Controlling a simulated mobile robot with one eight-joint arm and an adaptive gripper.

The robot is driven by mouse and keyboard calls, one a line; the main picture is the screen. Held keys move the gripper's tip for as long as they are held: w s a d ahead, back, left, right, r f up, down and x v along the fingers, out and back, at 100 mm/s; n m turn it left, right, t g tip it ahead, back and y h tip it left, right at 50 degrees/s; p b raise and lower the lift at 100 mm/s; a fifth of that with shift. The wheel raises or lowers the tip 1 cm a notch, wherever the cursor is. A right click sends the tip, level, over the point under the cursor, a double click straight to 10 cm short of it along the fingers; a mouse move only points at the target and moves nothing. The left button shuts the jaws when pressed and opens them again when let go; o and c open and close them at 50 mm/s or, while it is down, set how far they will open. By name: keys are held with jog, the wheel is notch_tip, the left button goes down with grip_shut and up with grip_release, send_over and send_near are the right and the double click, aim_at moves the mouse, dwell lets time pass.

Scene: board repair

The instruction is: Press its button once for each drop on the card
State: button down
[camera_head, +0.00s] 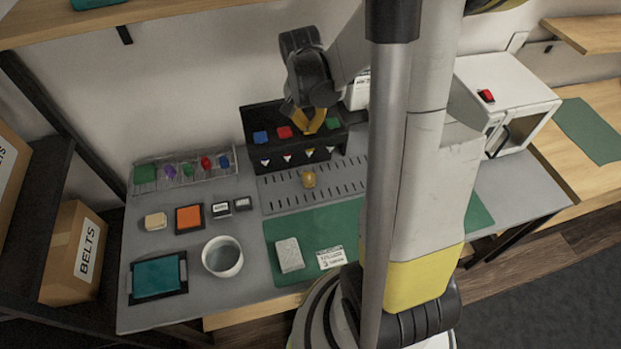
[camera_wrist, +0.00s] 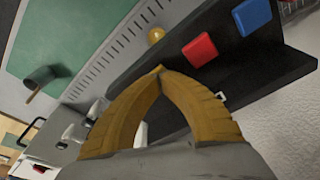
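A black dispenser box (camera_head: 250,122) stands at the back of the bench, with a blue button (camera_head: 260,137), a red button (camera_head: 284,132) and a green button (camera_head: 333,123) on top. Blue (camera_wrist: 252,16) and red (camera_wrist: 199,50) also show in the wrist view. My gripper (camera_head: 311,130) has yellow fingers that meet at the tips (camera_wrist: 160,70), with nothing seen between them. It is over the box between red and green; anything under it is hidden, and contact cannot be told. A white printed card (camera_head: 331,258) lies on the green mat; its print is too small to read surely.
A small golden object (camera_head: 308,179) rests on the slotted grey plate (camera_head: 275,201) before the box. A white cup (camera_head: 222,257), a pale block (camera_head: 289,255) and a clear rack (camera_head: 150,187) stand left. A white machine with a red switch (camera_head: 487,96) stands right.

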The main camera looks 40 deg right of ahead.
jog(key=shift+f+b, duration=0.35)
jog(key=shift+f, duration=0.2)
jog(key=shift+r, duration=0.25)
jog(key=shift+r+p, duration=1.7)
jog(key=shift+r, duration=0.4)
notch_tip(320, 180, up, 6)
jog(key=p, duration=0.4)
